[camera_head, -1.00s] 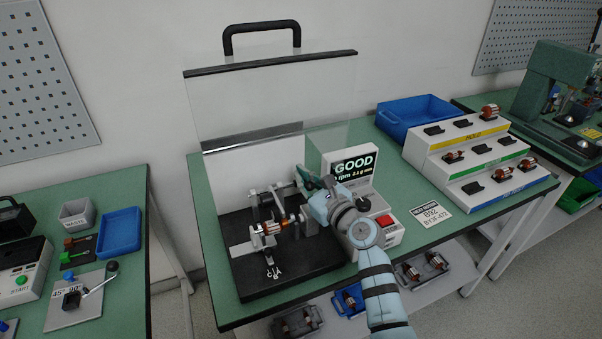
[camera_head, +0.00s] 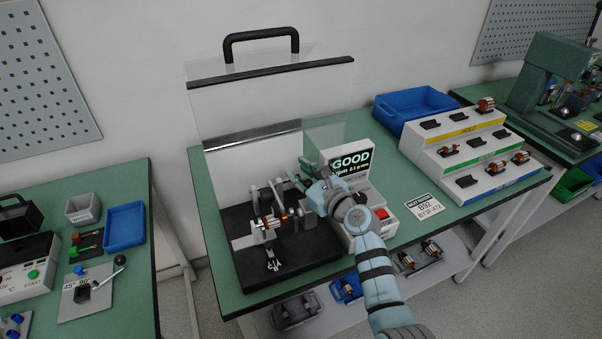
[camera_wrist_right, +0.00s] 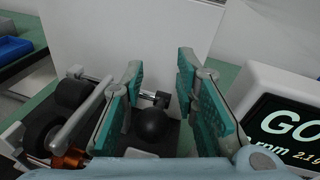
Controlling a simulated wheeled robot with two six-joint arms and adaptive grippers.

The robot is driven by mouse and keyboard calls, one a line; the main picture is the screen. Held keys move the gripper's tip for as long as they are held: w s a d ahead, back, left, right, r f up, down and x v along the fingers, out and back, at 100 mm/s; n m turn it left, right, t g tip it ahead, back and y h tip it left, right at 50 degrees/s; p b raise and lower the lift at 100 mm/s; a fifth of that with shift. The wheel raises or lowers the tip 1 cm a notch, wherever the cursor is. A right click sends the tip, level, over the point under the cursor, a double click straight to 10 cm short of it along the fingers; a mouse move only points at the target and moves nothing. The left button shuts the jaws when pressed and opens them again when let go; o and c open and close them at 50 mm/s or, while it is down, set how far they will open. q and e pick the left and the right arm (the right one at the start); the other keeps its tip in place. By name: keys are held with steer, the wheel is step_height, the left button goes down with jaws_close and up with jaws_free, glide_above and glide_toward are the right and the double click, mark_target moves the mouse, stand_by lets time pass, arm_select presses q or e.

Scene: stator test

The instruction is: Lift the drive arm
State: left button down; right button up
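The test rig's black base (camera_head: 240,271) stands on the green bench. A copper-wound rotor (camera_head: 267,223) lies across it, and it shows at lower left in the right wrist view (camera_wrist_right: 70,160). Grey upright levers (camera_head: 255,202) stand beside it; I cannot tell which is the drive arm. In the right wrist view, a grey bar (camera_wrist_right: 83,118) and black rollers (camera_wrist_right: 74,92) are left of the fingers. My right gripper (camera_head: 304,173) is open above the rig's right side. A black ball knob (camera_wrist_right: 152,124) shows between its teal pads; contact is unclear. My left gripper is out of view.
A clear shield with a black handle (camera_head: 262,37) rises behind the rig. The display unit (camera_head: 372,180) reading GOOD stands close right of my right gripper. A stepped rack (camera_head: 432,160) and blue bin (camera_head: 385,114) are farther right.

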steer(key=v, duration=1.2)
